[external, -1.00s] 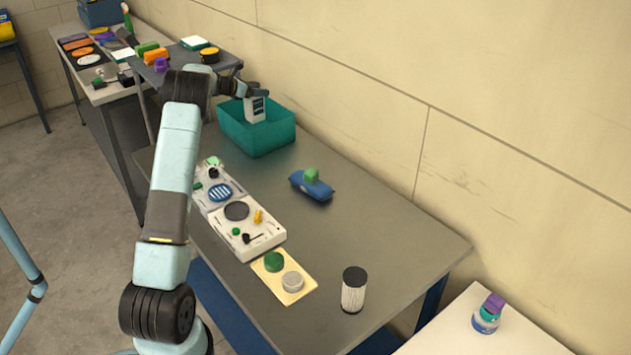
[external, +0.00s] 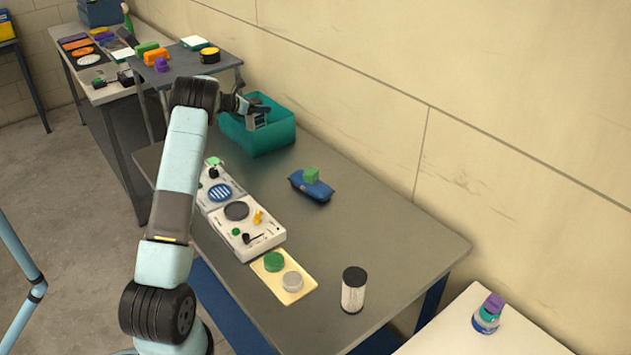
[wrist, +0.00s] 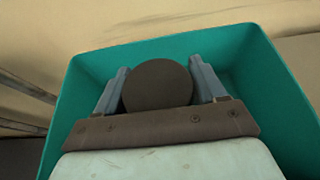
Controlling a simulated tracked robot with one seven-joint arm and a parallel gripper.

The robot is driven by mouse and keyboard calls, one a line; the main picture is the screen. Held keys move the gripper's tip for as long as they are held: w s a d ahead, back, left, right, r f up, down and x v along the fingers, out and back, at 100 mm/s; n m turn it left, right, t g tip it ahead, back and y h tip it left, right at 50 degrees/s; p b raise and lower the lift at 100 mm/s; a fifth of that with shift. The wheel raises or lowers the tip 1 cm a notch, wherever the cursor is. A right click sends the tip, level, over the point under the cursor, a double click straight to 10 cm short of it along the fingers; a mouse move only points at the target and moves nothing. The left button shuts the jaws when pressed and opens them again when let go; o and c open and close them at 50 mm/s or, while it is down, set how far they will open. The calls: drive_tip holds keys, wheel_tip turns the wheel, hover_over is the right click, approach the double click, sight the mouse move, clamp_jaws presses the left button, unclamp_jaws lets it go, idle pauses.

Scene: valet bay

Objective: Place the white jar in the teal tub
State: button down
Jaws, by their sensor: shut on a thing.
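The teal tub (external: 272,138) stands at the far end of the grey table, against the wall. My gripper (external: 257,118) is inside its opening, pointing down. In the wrist view, my gripper's two grey fingers (wrist: 160,78) are closed on either side of the white jar's round dark lid (wrist: 158,86). The jar's white body is hidden by the tub's wall in the external view and by its lid in the wrist view. The teal tub (wrist: 83,95) surrounds the fingers in the wrist view. I cannot tell whether the jar touches the tub floor.
On the table are a blue pouch (external: 312,188) with a green block on it, white panels with knobs (external: 244,225), a yellow plate (external: 284,277) with two discs, and a black-topped filter (external: 353,290). A raised shelf (external: 185,65) stands beyond.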

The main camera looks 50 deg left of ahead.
drive_tip(key=shift+c, duration=0.5)
unclamp_jaws()
drive_tip(key=v, duration=1.2)
drive_tip(key=shift+r, duration=0.1)
